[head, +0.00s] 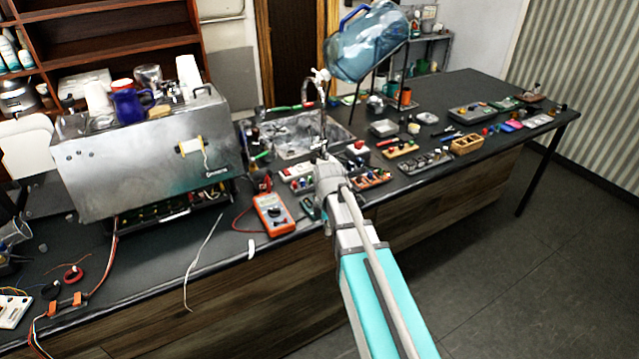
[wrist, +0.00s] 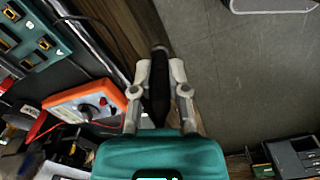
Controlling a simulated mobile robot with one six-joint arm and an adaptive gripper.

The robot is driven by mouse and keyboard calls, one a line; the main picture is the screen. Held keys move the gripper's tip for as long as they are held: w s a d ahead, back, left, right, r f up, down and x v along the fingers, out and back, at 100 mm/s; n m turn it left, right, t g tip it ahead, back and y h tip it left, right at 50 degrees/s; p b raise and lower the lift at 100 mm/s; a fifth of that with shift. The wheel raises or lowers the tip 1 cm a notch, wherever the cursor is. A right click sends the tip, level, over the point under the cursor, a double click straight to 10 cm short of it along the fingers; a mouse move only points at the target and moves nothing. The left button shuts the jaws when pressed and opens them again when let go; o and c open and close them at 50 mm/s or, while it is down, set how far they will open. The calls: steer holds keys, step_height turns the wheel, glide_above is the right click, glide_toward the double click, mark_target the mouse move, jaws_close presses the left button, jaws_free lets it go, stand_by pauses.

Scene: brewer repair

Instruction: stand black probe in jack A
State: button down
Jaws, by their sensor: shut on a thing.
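My gripper (wrist: 160,72) is shut on the black probe (wrist: 158,88) in the wrist view. The probe lies lengthwise between the two pale fingers, its dark end showing just past the fingertips. A teal board (wrist: 28,22) with black and gold fittings and pale letters is at the upper left of the wrist view, apart from the probe. One letter looks like an A; which fitting is jack A is not clear. In the head view my gripper (head: 322,160) is above the counter, right of the orange multimeter (head: 273,214); the probe cannot be made out there.
The multimeter also shows in the wrist view (wrist: 62,104), left of my gripper. The steel brewer (head: 150,160) stands on the counter at left, with boards in its open base. Several small parts trays (head: 430,160) crowd the right counter. Floor (head: 530,240) lies beyond the front edge.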

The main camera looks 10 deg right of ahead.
steer(key=w+r+n+p, duration=0.1)
steer(key=w+r+p, duration=0.2)
steer(key=w, duration=1.3)
steer(key=shift+w, duration=0.4)
steer(key=shift+d+f, duration=0.1)
steer(key=shift+f, duration=0.1)
step_height(320, 180, down, 6)
steer(key=b, duration=0.6)
steer(key=shift+r, duration=0.3)
steer(key=shift+f+b, duration=0.7)
steer(key=shift+f, duration=0.1)
stand_by(2.1)
steer(key=c, duration=0.5)
jaws_free()
steer(key=shift+c, duration=0.2)
steer(key=shift+r, duration=0.25)
